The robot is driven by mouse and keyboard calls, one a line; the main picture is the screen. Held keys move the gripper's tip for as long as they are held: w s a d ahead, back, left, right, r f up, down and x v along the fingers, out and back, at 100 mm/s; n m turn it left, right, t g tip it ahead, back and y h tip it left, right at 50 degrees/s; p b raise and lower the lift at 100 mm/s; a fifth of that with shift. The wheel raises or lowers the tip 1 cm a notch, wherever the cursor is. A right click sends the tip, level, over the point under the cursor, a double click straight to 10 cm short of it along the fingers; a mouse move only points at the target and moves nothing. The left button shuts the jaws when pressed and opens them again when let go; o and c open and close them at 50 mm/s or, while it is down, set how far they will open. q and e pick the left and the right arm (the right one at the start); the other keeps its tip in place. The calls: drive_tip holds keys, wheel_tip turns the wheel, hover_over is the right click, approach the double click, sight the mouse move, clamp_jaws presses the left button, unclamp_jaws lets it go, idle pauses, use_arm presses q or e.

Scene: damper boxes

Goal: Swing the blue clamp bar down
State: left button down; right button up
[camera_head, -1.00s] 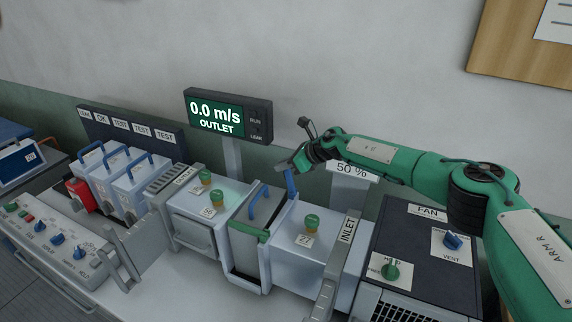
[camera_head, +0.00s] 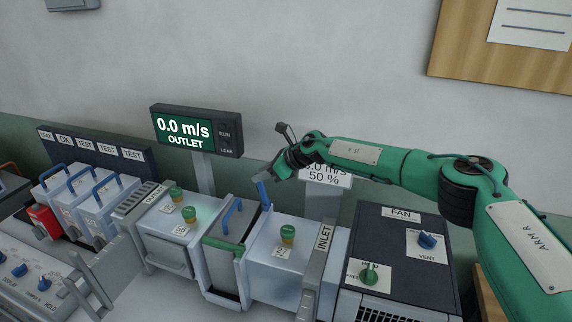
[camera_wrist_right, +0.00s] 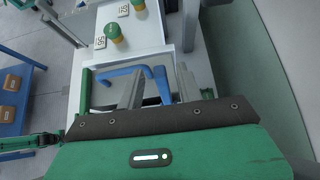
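The blue clamp bar (camera_head: 264,192) stands up, slightly tilted, at the back of the row of pale boxes, just right of the open middle bay (camera_head: 222,262). My right gripper (camera_head: 277,174) is at its upper end. In the right wrist view, the blue bar (camera_wrist_right: 162,86) lies between the two grey fingers of my right gripper (camera_wrist_right: 158,84), which look apart; I cannot tell whether they touch it. A blue arched handle (camera_head: 232,212) shows in the middle bay, with a green bar (camera_head: 224,245) along its front edge. My left gripper is out of view.
The box with a green knob (camera_head: 287,234) and the INLET end plate (camera_head: 320,255) stand right of the bay, then the dark FAN unit (camera_head: 400,250). The OUTLET display (camera_head: 197,130) reads 0.0 m/s. Handled boxes (camera_head: 95,205) stand at the left.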

drive_tip(key=b+v, duration=0.3)
drive_tip(key=v, duration=0.7)
drive_tip(key=shift+d+r+b, duration=0.25)
drive_tip(key=shift+d+b, duration=0.05)
drive_tip(key=shift+b, duration=0.05)
drive_tip(key=shift+s, duration=0.1)
